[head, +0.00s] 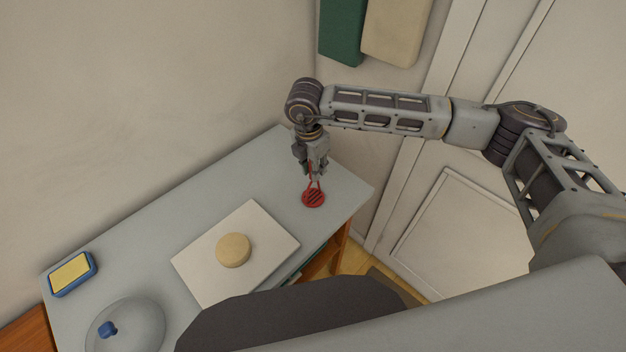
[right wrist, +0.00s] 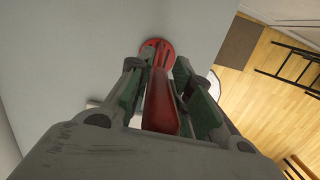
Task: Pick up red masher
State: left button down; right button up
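The red masher stands upright, its round slotted head (head: 313,199) down at the right end of the grey table (head: 345,187). My right gripper (head: 316,172) is right above it, pointing down, with the masher's upper part between its fingers. In the right wrist view the red handle (right wrist: 161,103) runs between the two green-padded fingers of my right gripper (right wrist: 160,85). Gaps show beside the handle, so the fingers look open around it. The masher's head (right wrist: 158,48) is beyond the fingertips. My left gripper is not in view.
A white board (head: 205,270) with a round tan block (head: 233,250) lies left of the masher. A blue-and-yellow sponge holder (head: 72,273) and a clear lid with a blue knob (head: 125,325) are farther left. A wall runs behind the table.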

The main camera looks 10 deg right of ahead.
grip_shut()
jog(key=shift+r, duration=0.1)
jog(key=shift+r+b, duration=1.15)
jog(key=shift+r, duration=3.75)
jog(key=shift+o, duration=1)
grip_release()
grip_shut()
